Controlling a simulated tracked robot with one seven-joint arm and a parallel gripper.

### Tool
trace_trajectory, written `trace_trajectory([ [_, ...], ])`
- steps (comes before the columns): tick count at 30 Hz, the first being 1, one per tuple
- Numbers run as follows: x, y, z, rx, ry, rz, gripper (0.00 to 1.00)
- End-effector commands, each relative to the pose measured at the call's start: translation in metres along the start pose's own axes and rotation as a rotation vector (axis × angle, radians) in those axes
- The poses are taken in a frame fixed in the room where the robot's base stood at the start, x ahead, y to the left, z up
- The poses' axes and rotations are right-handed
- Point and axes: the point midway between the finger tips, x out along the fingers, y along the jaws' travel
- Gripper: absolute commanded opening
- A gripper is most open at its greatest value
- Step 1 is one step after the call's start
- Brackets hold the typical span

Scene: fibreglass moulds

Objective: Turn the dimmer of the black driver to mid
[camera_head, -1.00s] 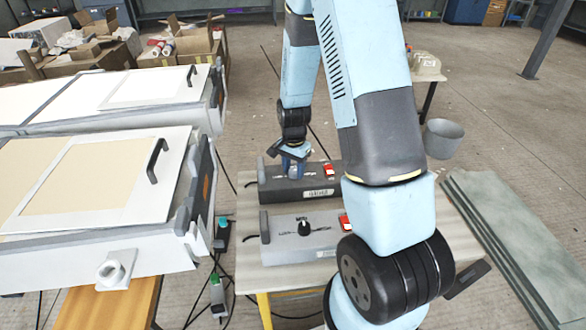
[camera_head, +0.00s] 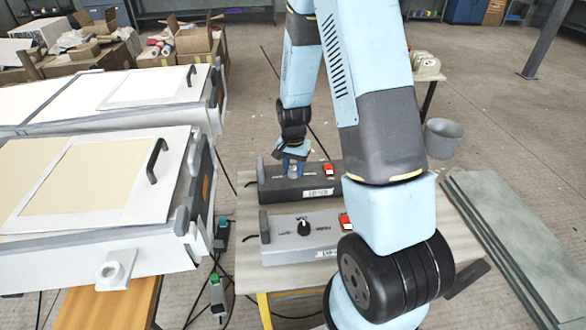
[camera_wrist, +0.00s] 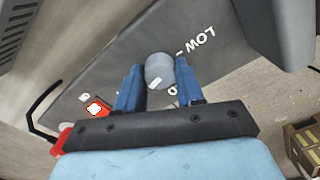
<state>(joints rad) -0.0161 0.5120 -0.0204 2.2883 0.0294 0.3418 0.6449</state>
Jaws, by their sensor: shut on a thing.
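The black driver (camera_head: 330,187) is the far one of two boxes on the small table, with a red switch at its right. My gripper (camera_head: 293,168) is over the left part of its top. In the wrist view my gripper (camera_wrist: 160,80) has its two blue fingers shut on the grey round dimmer knob (camera_wrist: 159,68), one on each side. A white mark on the knob shows on the side near the gripper. The word LOW is printed beside the knob; other lettering is partly hidden by a finger.
A grey driver (camera_head: 285,240) with a black knob and red switch stands nearer on the table (camera_head: 290,278). White moulds (camera_head: 100,240) stand at the left. Cables hang beside the table. Grey sheets (camera_head: 510,230) lie at the right.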

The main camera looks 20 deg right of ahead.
Motion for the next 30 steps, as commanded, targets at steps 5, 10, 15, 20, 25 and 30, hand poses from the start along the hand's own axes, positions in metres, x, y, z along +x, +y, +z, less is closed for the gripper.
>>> trace_trajectory([
  [5, -0.0003, -0.0005, -0.0004, -0.164, 0.001, -0.001, 0.07],
  [10, -0.0003, -0.0007, -0.0001, -0.327, 0.001, -0.001, 0.07],
  [15, -0.0003, -0.0005, -0.0003, -0.488, 0.001, -0.001, 0.07],
  [20, -0.0003, -0.0003, -0.0004, -0.639, 0.001, -0.001, 0.07],
  [25, -0.0003, -0.0002, -0.0004, -0.801, 0.001, -0.001, 0.07],
  [30, -0.0003, -0.0002, -0.0003, -0.958, 0.001, 0.000, 0.07],
])
